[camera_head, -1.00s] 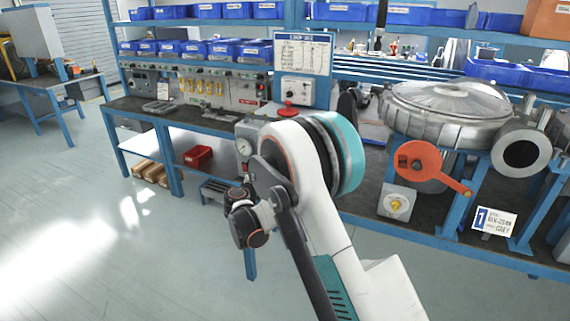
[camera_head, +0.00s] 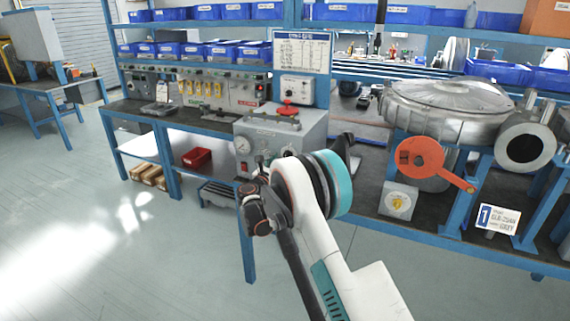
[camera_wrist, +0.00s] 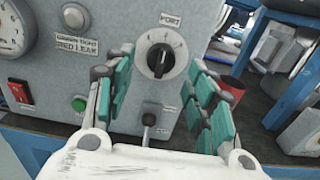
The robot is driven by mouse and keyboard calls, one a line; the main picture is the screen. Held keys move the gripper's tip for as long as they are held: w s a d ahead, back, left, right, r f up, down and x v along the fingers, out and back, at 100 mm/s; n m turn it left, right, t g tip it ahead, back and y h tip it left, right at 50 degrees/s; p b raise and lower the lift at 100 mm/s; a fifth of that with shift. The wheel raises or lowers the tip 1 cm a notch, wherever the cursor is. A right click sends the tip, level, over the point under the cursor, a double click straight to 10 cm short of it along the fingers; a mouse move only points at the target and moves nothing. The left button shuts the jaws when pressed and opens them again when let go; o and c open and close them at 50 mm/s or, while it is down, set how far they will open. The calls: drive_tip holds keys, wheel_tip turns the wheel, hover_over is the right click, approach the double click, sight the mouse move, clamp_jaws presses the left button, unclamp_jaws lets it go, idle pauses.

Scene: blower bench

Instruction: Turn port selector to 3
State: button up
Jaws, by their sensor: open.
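The port selector (camera_wrist: 161,55) is a black knob on a round pale dial under a "PORT" label, on the front of a grey control box (camera_head: 310,133). In the wrist view it lies between and just beyond the fingertips of my gripper (camera_wrist: 163,80). My gripper is open, with teal pads on both sides of the knob and nothing between them. I cannot clearly read the dial's marks or the knob's setting. In the head view my arm hides part of the box front, and the gripper's fingers cannot be made out.
Below the selector is a small black lever (camera_wrist: 148,122). A green button (camera_wrist: 79,104), a red switch (camera_wrist: 19,91) and a gauge (camera_wrist: 16,32) are to the left. A large grey blower housing (camera_head: 445,108) and an orange crank (camera_head: 420,158) stand right of the box.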

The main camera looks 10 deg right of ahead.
drive_tip(key=x, duration=0.3)
drive_tip(key=shift+w+b, duration=0.1)
drive_tip(key=shift+b, duration=0.25)
drive_tip(key=c, duration=1.1)
drive_tip(key=shift+o, duration=0.2)
drive_tip(key=shift+m+p, duration=0.45)
drive_tip(key=shift+m, duration=3.95)
